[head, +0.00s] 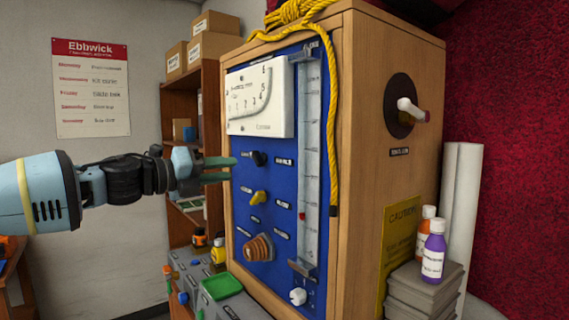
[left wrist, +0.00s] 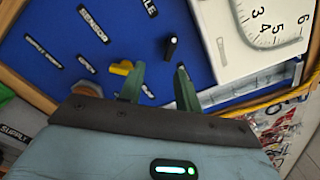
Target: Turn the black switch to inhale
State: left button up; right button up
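The black switch (head: 258,158) is a small knob on the upper middle of the blue panel (head: 240,213), with a small dark label on either side. It also shows in the left wrist view (left wrist: 171,47), just beyond the fingertips and roughly between their lines. My left gripper (head: 233,168) comes in from the left, its green fingertips just left of the switch. In the left wrist view its two fingers (left wrist: 161,68) stand apart with nothing between them. I see no contact with the switch. The labels are too small or cut off to read fully. My right gripper is out of view.
A yellow switch (head: 259,197) and a ribbed brown knob (head: 259,248) sit below the black switch. A white gauge (head: 258,97) is above it, and a clear flow tube (head: 309,165) and yellow rope (head: 334,120) are to its right. Shelves with boxes (head: 212,45) stand behind.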

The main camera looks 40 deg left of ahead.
aim_at(254, 159)
pick_arm(q)
jog(key=shift+s+r+m, duration=0.1)
jog(key=shift+r+m, duration=0.2)
jog(key=shift+r, duration=0.6)
jog(key=shift+d, duration=0.1)
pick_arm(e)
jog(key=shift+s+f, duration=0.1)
